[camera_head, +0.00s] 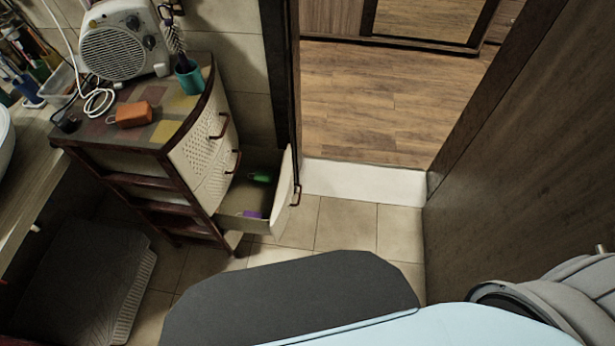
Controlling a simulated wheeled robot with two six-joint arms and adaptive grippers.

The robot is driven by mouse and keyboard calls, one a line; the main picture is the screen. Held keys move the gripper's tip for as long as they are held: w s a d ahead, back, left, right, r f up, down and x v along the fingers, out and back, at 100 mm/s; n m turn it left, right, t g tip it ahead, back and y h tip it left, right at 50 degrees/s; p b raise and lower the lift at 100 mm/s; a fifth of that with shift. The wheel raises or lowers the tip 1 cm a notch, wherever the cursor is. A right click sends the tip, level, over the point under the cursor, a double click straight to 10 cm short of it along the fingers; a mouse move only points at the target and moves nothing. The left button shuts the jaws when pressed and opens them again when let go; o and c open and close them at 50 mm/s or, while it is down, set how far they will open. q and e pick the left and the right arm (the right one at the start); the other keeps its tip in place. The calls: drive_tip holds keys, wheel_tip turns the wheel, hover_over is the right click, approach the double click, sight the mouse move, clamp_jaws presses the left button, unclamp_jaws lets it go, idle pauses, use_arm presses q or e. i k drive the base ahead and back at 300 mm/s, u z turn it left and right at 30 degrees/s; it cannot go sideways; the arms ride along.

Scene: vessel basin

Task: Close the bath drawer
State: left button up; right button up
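The bath drawer (255,225) is the lowest drawer of a small dark-framed cabinet (150,150) left of the middle. It is pulled out to the right, toward the door frame. A dark handle (297,195) sits on its front. Inside lie a green item (261,178) and a purple item (250,214). The two drawers above it look shut. Part of my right arm shows at the lower right edge. Neither of my grippers is in view.
On the cabinet top are a white fan heater (122,48), an orange box (134,114) and a teal cup (190,80) with a brush. A grey ribbed mat (85,285) is at the lower left. Tiled floor (345,225) is clear before the doorway. A dark wooden door (530,160) stands right.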

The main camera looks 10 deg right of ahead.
sight(275, 201)
drive_tip(key=z, duration=0.1)
drive_tip(key=i, duration=0.2)
drive_tip(key=z, duration=0.55)
drive_tip(key=k, duration=0.65)
drive_tip(key=z, duration=0.55)
drive_tip(key=i, duration=0.7)
drive_tip(key=u, duration=0.95)
drive_tip(key=i, duration=0.6)
drive_tip(key=u, duration=0.65)
